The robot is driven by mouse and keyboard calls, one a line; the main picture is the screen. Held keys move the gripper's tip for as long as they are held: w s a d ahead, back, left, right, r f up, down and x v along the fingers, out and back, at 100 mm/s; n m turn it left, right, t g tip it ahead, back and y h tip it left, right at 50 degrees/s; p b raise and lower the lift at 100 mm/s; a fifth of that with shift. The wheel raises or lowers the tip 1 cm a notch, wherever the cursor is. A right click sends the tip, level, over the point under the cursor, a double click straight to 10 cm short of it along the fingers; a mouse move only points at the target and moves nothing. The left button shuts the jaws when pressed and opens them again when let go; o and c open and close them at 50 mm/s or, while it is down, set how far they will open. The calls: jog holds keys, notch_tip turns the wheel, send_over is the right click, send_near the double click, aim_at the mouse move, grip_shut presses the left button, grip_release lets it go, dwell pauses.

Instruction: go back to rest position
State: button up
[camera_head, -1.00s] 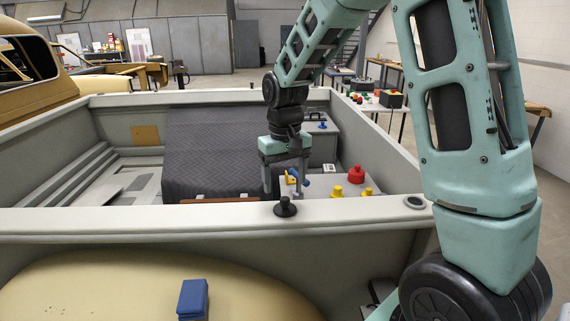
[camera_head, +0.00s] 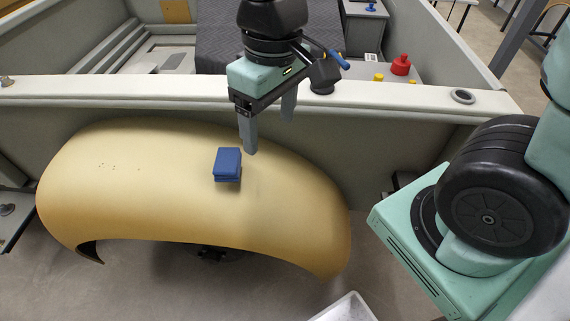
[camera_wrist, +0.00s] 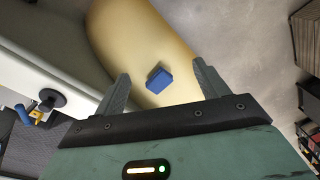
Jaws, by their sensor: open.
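My gripper (camera_head: 270,126) is open and empty in the head view, hanging in front of the grey wall's top edge. Its fingers (camera_wrist: 161,88) stand apart in the wrist view, with nothing between them but the scene beyond. A blue block (camera_head: 227,164) sits on the curved yellow fender shell (camera_head: 130,190), a little below and left of my fingertips in the head view. The block also shows beyond the gap between the fingers in the wrist view (camera_wrist: 158,80). I see no contact between the gripper and the block.
The wall's pale rim (camera_head: 150,88) runs across behind the gripper. Beyond it are a red knob (camera_head: 401,65), yellow knobs and a dark quilted cover (camera_head: 240,45). A round black knob (camera_wrist: 50,100) shows on the rim in the wrist view.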

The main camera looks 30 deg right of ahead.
jog(key=s+a+f+n, duration=0.2)
jog(key=s, duration=0.6)
jog(key=shift+s+a+f+n, duration=0.15)
jog(key=shift+s+a+n, duration=0.15)
jog(key=shift+n, duration=0.1)
